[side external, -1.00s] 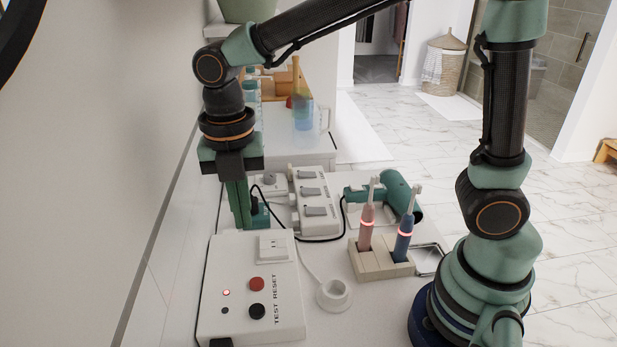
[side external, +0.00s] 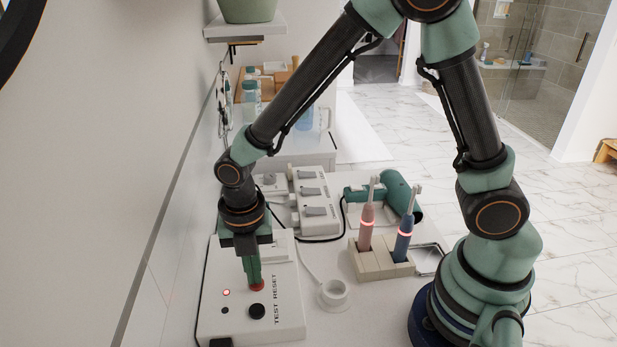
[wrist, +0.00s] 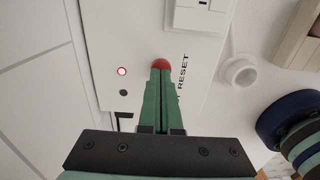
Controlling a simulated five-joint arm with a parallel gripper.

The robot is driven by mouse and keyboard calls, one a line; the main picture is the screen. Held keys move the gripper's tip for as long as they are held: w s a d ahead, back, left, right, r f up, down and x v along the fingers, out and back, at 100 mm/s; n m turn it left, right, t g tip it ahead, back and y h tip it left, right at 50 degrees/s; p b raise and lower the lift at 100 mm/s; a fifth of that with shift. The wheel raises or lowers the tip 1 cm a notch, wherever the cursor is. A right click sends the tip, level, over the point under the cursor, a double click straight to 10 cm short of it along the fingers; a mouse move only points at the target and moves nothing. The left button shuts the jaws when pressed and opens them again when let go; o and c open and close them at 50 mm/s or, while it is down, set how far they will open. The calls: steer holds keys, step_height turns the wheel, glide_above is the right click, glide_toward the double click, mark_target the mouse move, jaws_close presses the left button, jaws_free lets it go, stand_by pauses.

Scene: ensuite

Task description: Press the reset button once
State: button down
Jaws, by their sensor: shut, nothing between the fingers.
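The white box (side external: 285,315) has the words TEST RESET printed along its right side. The red button (side external: 257,288) is largely covered by my gripper (side external: 255,280), whose shut fingertips are at it. In the wrist view the red button (wrist: 161,64) shows just beyond the tips of my gripper (wrist: 160,72). I cannot tell whether the tips touch it or whether it is pushed in. A black button (side external: 257,311) sits nearer the camera. A small red light (side external: 226,293) is lit, with a small dark dot below it.
A white ring-shaped cup (side external: 334,293) stands right of the box. Two electric toothbrushes, pink (side external: 366,225) and blue (side external: 404,235), stand in a beige holder (side external: 378,267). A power strip (side external: 316,200), a green hair dryer (side external: 398,195) and cables lie behind.

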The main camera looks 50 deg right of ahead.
steer(key=shift+f, duration=0.2)
steer(key=shift+s+f, duration=0.1)
steer(key=shift+f, duration=0.85)
steer(key=shift+r, duration=0.1)
step_height(320, 180, up, 15)
steer(key=shift+w+a, duration=0.2)
steer(key=shift+a, duration=0.05)
stand_by(0.4)
steer(key=s+d+r+m+t, duration=0.2)
steer(key=d+m, duration=0.6)
steer(key=m, duration=0.5)
steer(key=s+d+r+m+t, duration=0.2)
steer(key=d+m, duration=0.6)
steer(key=m, duration=0.6)
steer(key=shift+s+d+r+t, duration=0.25)
steer(key=shift+s+r+t, duration=0.1)
steer(key=shift+r+t, duration=0.7)
